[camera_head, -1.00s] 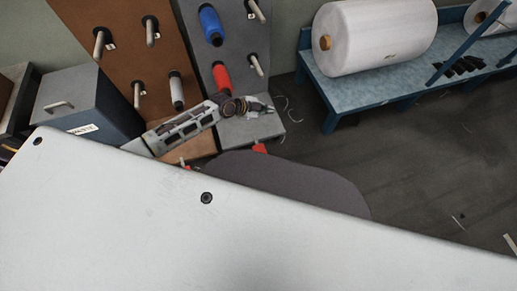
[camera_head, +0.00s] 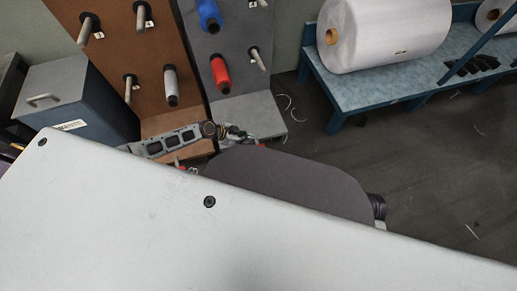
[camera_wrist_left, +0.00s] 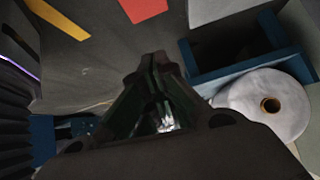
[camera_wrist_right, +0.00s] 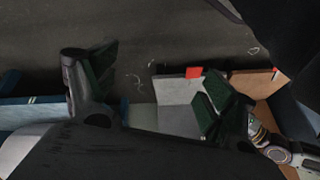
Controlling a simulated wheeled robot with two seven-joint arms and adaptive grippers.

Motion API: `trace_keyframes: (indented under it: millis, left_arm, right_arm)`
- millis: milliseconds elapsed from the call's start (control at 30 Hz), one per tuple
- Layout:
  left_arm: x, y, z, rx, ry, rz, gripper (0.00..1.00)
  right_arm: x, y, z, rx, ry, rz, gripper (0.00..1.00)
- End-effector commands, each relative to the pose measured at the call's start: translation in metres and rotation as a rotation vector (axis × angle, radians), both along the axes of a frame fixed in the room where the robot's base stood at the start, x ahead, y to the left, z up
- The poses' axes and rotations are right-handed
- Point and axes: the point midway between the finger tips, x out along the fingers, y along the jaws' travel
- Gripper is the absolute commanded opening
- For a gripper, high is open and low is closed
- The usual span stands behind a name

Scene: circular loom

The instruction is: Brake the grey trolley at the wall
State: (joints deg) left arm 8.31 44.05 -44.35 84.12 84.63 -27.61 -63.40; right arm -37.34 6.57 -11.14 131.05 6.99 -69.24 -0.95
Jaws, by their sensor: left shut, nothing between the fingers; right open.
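The grey trolley (camera_head: 240,75) is an upright grey board with blue and red spools on pegs and a flat grey base (camera_head: 259,112), standing at the wall. A small red tab (camera_head: 262,146) shows at its base's front edge, partly hidden; the right wrist view also shows a red tab (camera_wrist_right: 193,72) there. My left gripper (camera_head: 243,134) is by the base's near left part, apparently above it; contact cannot be told. Its fingers (camera_wrist_left: 157,62) are shut and empty. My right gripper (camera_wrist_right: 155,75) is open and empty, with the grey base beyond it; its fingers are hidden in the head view.
A brown trolley (camera_head: 119,55) stands close left of the grey one, with a grey-blue box (camera_head: 72,95) beside it. A blue bench (camera_head: 375,88) with a large white roll (camera_head: 385,35) stands right. My own white body fills the foreground.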

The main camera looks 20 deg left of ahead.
Motion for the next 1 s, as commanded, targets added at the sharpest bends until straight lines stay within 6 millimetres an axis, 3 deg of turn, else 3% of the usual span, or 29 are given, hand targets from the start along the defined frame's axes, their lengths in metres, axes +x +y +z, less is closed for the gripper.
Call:
trace_keyframes:
  millis: [200,667,1000]
  left_arm:
    - [-0.008,0.012,-0.02,-0.016,0.039,0.035,0.0]
    - [-0.01,0.013,-0.022,-0.019,0.045,0.04,0.0]
    - [-0.002,0.003,-0.034,-0.02,0.044,0.04,0.0]
  right_arm:
    - [-0.002,0.001,0.008,0.006,-0.008,0.004,0.84]
    - [-0.002,0.001,0.011,0.007,-0.01,0.005,0.84]
    - [-0.001,0.004,0.0,0.022,-0.021,0.002,0.84]
